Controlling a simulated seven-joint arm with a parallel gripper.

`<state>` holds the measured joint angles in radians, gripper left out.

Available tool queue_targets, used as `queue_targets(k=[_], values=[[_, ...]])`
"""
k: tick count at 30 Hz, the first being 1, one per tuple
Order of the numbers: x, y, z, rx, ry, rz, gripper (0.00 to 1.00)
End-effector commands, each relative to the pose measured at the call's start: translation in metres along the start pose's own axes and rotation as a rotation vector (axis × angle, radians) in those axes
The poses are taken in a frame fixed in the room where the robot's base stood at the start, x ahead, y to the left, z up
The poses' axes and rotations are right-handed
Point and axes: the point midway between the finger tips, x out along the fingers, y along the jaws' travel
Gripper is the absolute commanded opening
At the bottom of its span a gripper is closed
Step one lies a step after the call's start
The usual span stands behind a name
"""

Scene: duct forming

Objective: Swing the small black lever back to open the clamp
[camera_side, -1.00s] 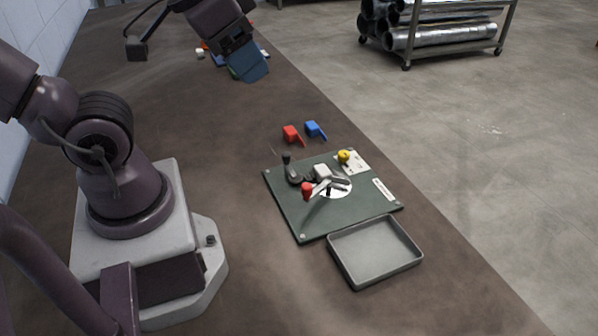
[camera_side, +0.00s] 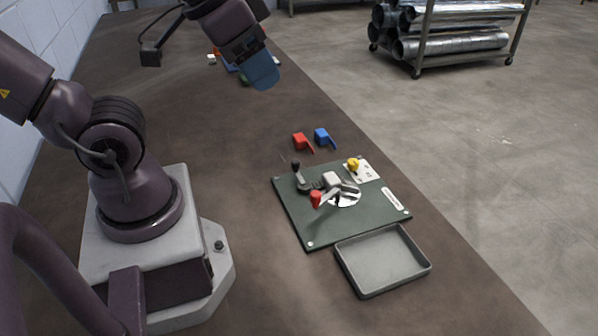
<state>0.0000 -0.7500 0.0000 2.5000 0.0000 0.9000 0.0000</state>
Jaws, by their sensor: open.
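The small black lever (camera_side: 296,168) stands upright at the back left of a dark green plate (camera_side: 305,228). Its knob is black. The clamp (camera_side: 318,185) sits beside it on the plate, with a pale block (camera_side: 332,180) and a red-tipped handle (camera_side: 316,199) by a round white disc (camera_side: 345,196). Whether the clamp grips anything is too small to tell. My gripper (camera_side: 264,78), with blue fingers, hangs well above the bench at the top of the view, behind and left of the plate. It touches nothing on the plate. It is open, though its finger gap is hard to see.
A yellow knob (camera_side: 353,164) is at the plate's back right corner. An empty grey tray (camera_side: 384,262) lies against the plate's front. Red (camera_side: 302,142) and blue (camera_side: 323,138) pieces lie behind the plate. Small coloured items lie behind my gripper. A pipe cart (camera_side: 450,40) stands on the floor.

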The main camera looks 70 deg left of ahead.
Motion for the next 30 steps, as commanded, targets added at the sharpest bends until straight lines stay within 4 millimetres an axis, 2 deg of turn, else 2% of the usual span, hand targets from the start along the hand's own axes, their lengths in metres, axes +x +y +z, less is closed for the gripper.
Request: queue_targets(k=[6, 11, 20, 30], values=[[0.002, 0.001, 0.0, 0.004, -0.01, 0.002, 0.47], [0.024, 0.0, 0.002, -0.002, -0.122, 0.014, 0.47], [0.099, -0.025, -0.02, 0.032, -0.427, 0.006, 0.47], [0.2, -0.083, -0.028, 0.327, -0.733, -0.033, 0.47]])
